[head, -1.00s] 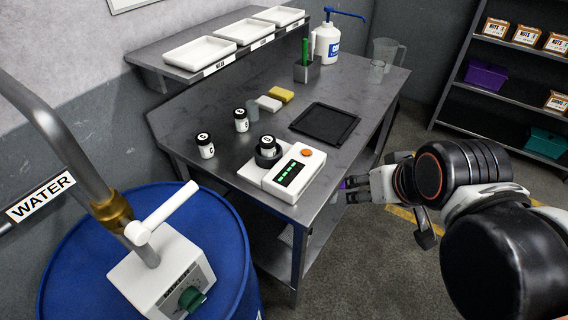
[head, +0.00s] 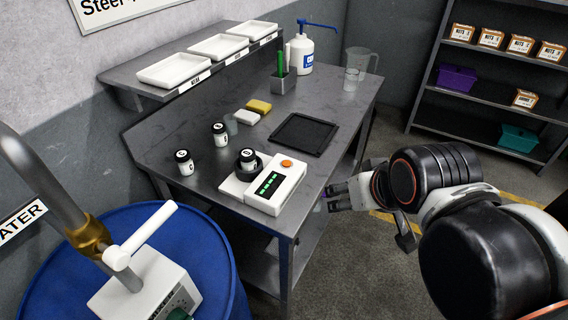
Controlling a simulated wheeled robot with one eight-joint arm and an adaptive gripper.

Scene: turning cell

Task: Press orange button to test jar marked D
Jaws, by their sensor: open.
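The white tester (head: 236,187) with a lit green display stands near the front edge of the metal table (head: 166,137). Its orange button (head: 286,163) is at the upper right of its face. A jar (head: 248,160) with a black lid sits in the tester's dark round holder. Two more black-lidded jars stand on the table, one to the left (head: 184,163) and one behind (head: 220,135). The lid letters are too small to read surely. My gripper (head: 331,198) is open and empty, right of the tester and apart from the button, beside the table's front edge.
A black tray (head: 304,133), a yellow sponge (head: 258,106), a white block (head: 247,117) and a clear cup (head: 231,124) lie behind the tester. A pump bottle (head: 301,54) and clear jug (head: 361,62) stand farther back. A blue drum (head: 213,258) is at front left.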

